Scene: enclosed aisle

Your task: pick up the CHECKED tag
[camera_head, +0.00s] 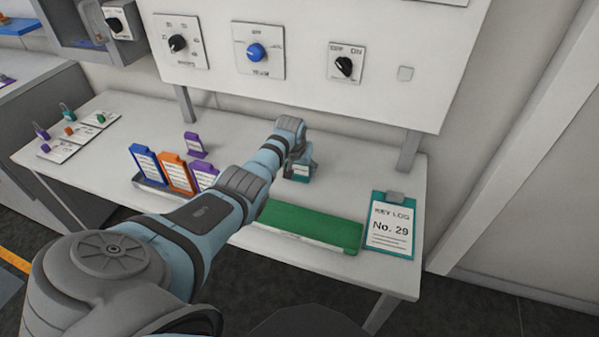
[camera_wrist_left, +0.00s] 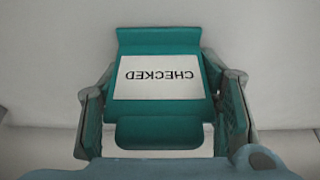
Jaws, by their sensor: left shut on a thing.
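The CHECKED tag (camera_wrist_left: 160,78) is teal with a white label, and its word reads upside down in the left wrist view. My left gripper (camera_wrist_left: 163,108) is shut on it, with one finger at each side of the tag. In the head view my left gripper (camera_head: 299,165) is over the back middle of the table, and a teal part of the tag (camera_head: 300,172) shows below it. The arm hides part of the gripper there. My right gripper is in neither view.
The white table (camera_head: 345,180) holds a rack with blue (camera_head: 145,163), orange (camera_head: 177,173) and purple tags, a green block (camera_head: 310,226) and a key log clipboard (camera_head: 390,225). Another purple tag (camera_head: 195,144) stands behind. A panel with knobs (camera_head: 300,60) overhangs the back.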

